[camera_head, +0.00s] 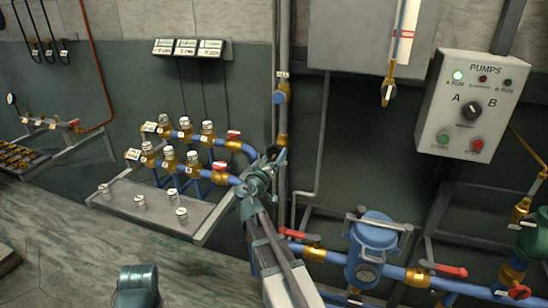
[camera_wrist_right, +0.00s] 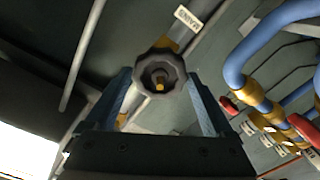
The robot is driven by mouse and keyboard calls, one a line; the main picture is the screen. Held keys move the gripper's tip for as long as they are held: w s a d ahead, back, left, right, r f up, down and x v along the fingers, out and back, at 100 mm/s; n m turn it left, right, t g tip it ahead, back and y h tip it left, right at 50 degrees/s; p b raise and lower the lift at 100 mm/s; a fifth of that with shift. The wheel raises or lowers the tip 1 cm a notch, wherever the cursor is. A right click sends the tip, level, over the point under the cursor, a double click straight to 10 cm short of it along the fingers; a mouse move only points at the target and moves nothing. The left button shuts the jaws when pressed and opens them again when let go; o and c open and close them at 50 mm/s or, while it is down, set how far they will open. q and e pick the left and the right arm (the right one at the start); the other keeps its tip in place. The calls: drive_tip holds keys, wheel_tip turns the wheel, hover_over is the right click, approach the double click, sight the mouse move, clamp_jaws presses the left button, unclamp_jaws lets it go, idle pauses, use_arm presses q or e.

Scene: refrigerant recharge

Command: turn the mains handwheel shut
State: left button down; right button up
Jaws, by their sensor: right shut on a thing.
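The mains handwheel (camera_wrist_right: 160,76) is a dark, scalloped knob with a brass centre, on a brass valve body on an upright pipe. A white tag reading MAINS (camera_wrist_right: 187,17) is above it in the right wrist view. My right gripper (camera_head: 264,169) reaches up to the pipe in the head view and mostly hides the handwheel there. In the right wrist view, my right gripper's fingers (camera_wrist_right: 160,84) stand on either side of the wheel, shut on its rim.
Blue pipes with brass valves and red handles (camera_head: 233,135) stand close on the left, above a grey shelf (camera_head: 160,208). A blue strainer (camera_head: 370,245) and more red-handled valves are at lower right. A PUMPS control box (camera_head: 470,105) hangs at upper right.

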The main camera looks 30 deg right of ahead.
drive_tip(key=c, duration=0.4)
drive_tip(key=shift+o, duration=0.2)
drive_tip(key=m, duration=0.4)
drive_tip(key=shift+a+m, duration=0.1)
drive_tip(key=shift+m, duration=0.2)
drive_tip(key=m, duration=0.4)
drive_tip(key=shift+f+m, duration=0.1)
drive_tip(key=shift+m, duration=0.4)
